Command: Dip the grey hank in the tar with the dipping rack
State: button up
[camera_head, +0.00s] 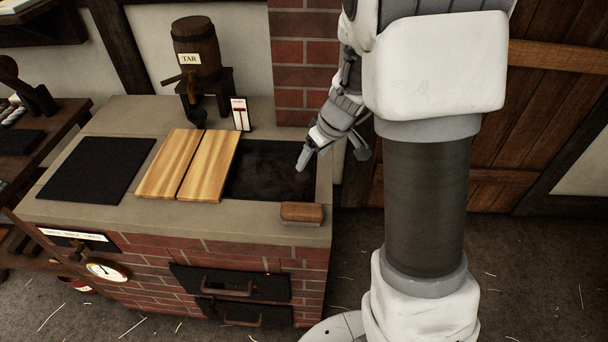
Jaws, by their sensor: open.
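The open part of a dark basin (262,172) in the brick stove top shows a black surface, which looks like tar. Two light wooden boards (188,165) lie side by side to its left. A small barrel (196,50) labelled TAR stands on a dark stand behind, with a spout and a small dark cup below it. My gripper (333,156) is open, above the right end of the basin, fingers apart and nothing visible between them. I see no grey hank and nothing I can make out as the dipping rack.
A brown wooden block (302,212) lies on the front right rim. A black mat or plate (97,168) covers the left of the stove top. A small card with a red mark (240,113) stands behind the basin. A dark bench (52,135) is at left; open floor lies right.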

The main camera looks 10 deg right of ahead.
aim_at(303, 175)
jog(key=b+x, duration=0.1)
jog(key=x, duration=0.9)
jog(key=shift+r, duration=0.1)
grip_shut()
jog(key=shift+r, duration=0.1)
